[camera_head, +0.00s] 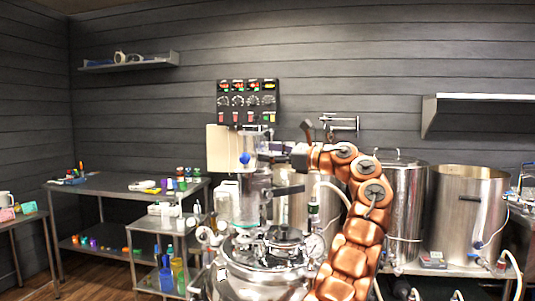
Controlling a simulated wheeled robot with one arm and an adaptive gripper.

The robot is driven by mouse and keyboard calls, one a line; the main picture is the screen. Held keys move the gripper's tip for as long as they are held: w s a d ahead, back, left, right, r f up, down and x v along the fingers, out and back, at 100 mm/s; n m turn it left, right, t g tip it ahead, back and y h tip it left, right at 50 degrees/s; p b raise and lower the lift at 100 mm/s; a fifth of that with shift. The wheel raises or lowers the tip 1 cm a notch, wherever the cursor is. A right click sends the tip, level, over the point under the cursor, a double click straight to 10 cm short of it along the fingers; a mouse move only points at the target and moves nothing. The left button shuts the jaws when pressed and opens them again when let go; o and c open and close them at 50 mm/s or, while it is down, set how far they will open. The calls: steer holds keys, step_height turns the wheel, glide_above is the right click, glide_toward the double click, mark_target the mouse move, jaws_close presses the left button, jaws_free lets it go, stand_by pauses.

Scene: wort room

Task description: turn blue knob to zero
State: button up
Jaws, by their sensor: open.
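The blue knob (245,157) sits at the top of the clear cylindrical vessel column left of centre. My gripper (271,152) is at the end of my copper-coloured arm, just right of the blue knob and at about its height. Its fingers point left toward the column and look empty and open, but they are small here. A gap shows between the gripper and the knob in the picture; the depth between them is hard to judge. The knob's scale or zero mark is too small to read.
A steel vessel with a pressure gauge (314,245) stands below my arm. Large steel kettles (465,215) stand at right. A control panel (248,101) with dials hangs on the wall behind. Steel tables (115,187) with small items stand at left. Some floor is clear at lower left.

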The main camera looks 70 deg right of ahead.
steer(key=shift+p, duration=0.35)
steer(key=shift+s, duration=0.1)
stand_by(0.4)
steer(key=s+a, duration=0.2)
steer(key=s, duration=0.9)
steer(key=shift+s+f, duration=0.25)
steer(key=shift+f, duration=0.15)
